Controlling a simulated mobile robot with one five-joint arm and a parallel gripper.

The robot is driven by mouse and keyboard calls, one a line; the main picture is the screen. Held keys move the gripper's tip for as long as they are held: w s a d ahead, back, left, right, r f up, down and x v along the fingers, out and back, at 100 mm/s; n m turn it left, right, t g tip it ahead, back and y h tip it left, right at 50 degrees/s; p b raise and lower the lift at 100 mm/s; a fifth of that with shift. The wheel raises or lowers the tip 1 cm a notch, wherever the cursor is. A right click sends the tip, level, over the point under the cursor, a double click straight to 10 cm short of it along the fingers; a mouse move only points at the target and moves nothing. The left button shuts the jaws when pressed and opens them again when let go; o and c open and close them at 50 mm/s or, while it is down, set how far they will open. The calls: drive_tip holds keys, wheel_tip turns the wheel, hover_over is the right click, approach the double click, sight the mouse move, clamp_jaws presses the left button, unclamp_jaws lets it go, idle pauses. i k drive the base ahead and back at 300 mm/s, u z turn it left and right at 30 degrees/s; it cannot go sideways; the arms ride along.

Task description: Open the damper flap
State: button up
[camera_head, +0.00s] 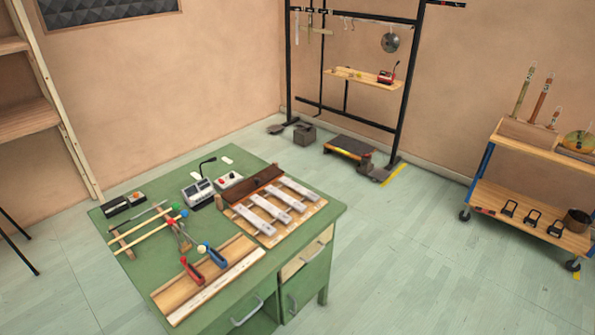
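A dark brown board (240,193), which looks like the damper flap, lies along the far-left ends of several pale metal bars (268,209) on the green workbench. A small dark spot or knob shows near its middle. It seems tilted, but I cannot tell whether it rests on the bars or stands clear of them. The bars lie on a wooden frame (318,203). My gripper is not in this view.
Red- and blue-handled tools (191,269) and a wooden tray (168,299) lie at the bench's front. Grey electronic boxes (199,192) stand behind. A black rack (408,80) and a wheeled cart (530,215) stand beyond. The floor right of the bench is clear.

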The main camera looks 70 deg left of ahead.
sight(240, 192)
drive_tip(key=u, duration=0.05)
drive_tip(key=i, duration=2.6)
drive_tip(key=u, duration=4.6)
drive_tip(key=i, duration=1)
